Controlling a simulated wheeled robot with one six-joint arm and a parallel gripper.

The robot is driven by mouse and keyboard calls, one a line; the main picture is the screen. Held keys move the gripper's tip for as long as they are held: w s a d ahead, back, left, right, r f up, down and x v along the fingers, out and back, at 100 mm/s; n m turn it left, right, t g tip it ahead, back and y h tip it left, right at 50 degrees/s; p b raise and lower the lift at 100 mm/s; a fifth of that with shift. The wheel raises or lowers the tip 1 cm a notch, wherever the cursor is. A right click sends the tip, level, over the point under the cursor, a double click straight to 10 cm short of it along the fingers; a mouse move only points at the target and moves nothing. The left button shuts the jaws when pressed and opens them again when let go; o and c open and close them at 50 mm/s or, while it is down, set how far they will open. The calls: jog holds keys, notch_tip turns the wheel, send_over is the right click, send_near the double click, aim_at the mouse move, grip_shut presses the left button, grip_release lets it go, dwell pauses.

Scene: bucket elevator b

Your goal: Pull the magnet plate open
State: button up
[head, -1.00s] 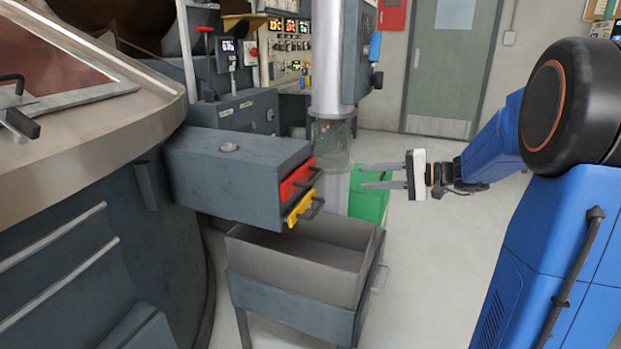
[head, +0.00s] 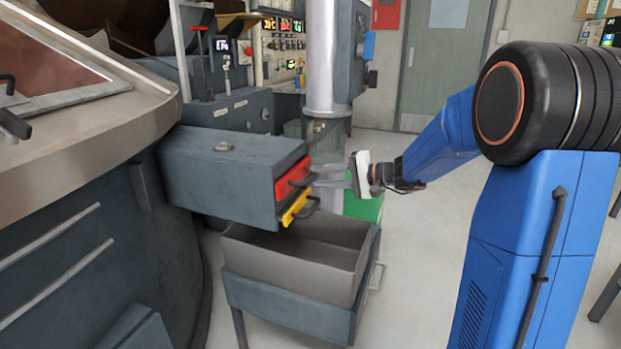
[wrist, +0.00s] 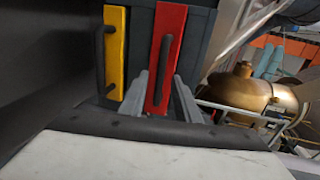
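A grey box (head: 225,170) on the machine's side bears two front plates with dark handles: a red plate (head: 287,186) above a yellow plate (head: 291,211). Both sit at the box's right end; I cannot tell by label which is the magnet plate. My gripper (head: 318,177) is open in front of the red plate, fingertips close to its handle. In the wrist view, the two grey fingers (wrist: 166,80) appear on either side of the red plate (wrist: 172,25) and its handle (wrist: 161,62). The yellow plate (wrist: 116,35) is left of them. Contact with the handle cannot be told.
An open grey bin (head: 325,240) on a stand (head: 280,305) is below the box. A green container (head: 362,207) stands behind my gripper. A pale vertical pipe (head: 321,60) rises behind the box.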

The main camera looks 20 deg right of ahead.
aim_at(312, 177)
jog(key=shift+x, duration=2)
grip_shut()
